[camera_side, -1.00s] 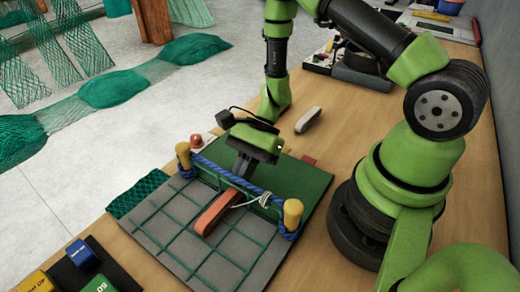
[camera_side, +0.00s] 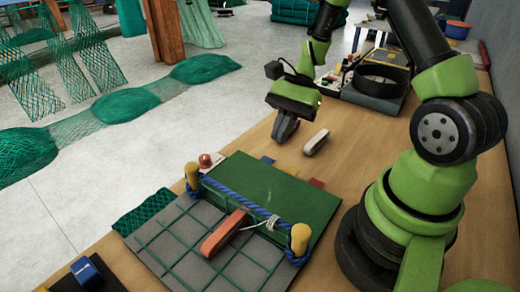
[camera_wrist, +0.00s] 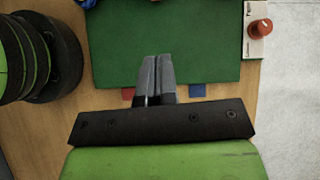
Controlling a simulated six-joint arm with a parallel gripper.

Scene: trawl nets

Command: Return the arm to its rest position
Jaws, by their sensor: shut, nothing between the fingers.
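My gripper (camera_side: 284,128) is raised above the wooden bench, beyond the far edge of the green board. Its fingers are together and empty; the wrist view also shows the closed fingers (camera_wrist: 157,78) over the near edge of the green board (camera_wrist: 200,35). In the side view, the red-orange netting needle (camera_side: 226,234) lies on the grey gridded panel (camera_side: 170,250), with white twine (camera_side: 262,224) by it at the blue rope (camera_side: 232,197). My gripper is apart from all of these.
Two yellow posts (camera_side: 300,239) hold the rope. A pale oblong object (camera_side: 316,142) lies on the bench just right of my gripper. A red button (camera_wrist: 260,27) stands by the board. A dark tray (camera_side: 374,84) sits further back. Green nets (camera_side: 206,68) lie on the floor.

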